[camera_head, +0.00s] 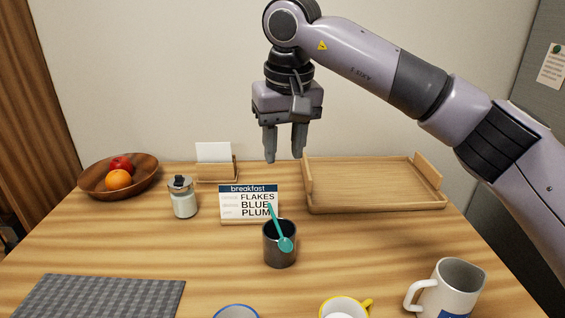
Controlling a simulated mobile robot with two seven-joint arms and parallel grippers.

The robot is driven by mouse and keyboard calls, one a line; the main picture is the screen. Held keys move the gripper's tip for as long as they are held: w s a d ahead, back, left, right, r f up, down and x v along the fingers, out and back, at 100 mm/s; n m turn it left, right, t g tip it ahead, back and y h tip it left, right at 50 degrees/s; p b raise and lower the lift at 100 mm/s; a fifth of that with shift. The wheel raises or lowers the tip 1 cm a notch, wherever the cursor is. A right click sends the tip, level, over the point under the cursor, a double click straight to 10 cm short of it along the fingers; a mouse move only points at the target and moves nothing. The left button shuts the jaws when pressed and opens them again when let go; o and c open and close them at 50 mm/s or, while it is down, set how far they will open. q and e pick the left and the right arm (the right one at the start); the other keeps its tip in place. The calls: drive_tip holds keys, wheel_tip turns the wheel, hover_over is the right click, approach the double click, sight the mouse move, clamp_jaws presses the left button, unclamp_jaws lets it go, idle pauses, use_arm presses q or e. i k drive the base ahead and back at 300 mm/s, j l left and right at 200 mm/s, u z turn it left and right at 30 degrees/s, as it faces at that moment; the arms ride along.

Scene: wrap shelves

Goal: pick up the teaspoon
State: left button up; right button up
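The teal teaspoon (278,228) leans in a dark metal cup (279,250) near the middle of the table. Its rounded end shows against the cup's near side and its thin handle reaches up to the left, in front of the sign. My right gripper (285,158) points down in the air above and behind the cup. Its two fingers are apart with nothing between them, and it does not touch the spoon. My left gripper is not in view.
A breakfast sign (235,203) stands just behind the cup. Around it are a glass jar (184,198), a fruit bowl (148,184), a napkin holder (228,172) and a wooden tray (375,205). A grey mat (105,298) and several mugs, including a white one (450,290), are in front.

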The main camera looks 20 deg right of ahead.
sight(270, 206)
drive_tip(key=k, duration=1)
